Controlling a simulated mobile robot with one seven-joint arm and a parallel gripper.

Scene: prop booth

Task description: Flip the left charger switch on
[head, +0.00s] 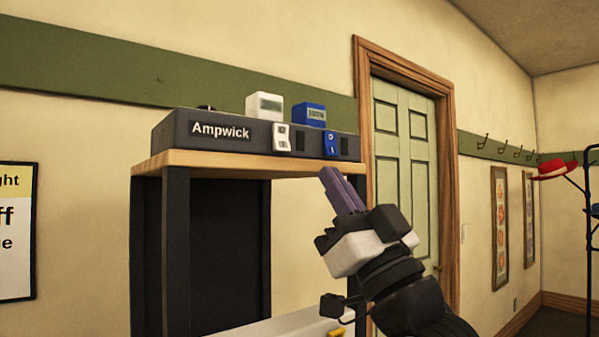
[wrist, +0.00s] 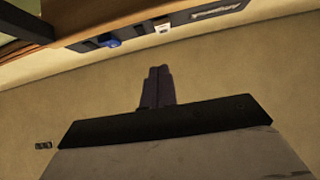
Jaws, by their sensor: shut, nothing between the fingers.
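A dark Ampwick charger unit (head: 220,131) sits on a wooden shelf top. On its front are a white left switch (head: 282,137) and a blue right switch (head: 331,144). A white battery (head: 265,106) and a blue battery (head: 310,114) stand on top. The wrist view also shows the white switch (wrist: 162,27) and the blue switch (wrist: 109,42) near its top edge. My gripper (head: 328,175) is shut and empty, its purple fingers pointing up, below and right of the switches in the head view. It appears apart from both. The switch positions are too small to tell.
The wooden shelf top (head: 200,165) juts out under the charger unit, on dark uprights. A green door (head: 402,150) with a brown frame is behind to the right. A rack with a red hat (head: 558,168) stands at the far right.

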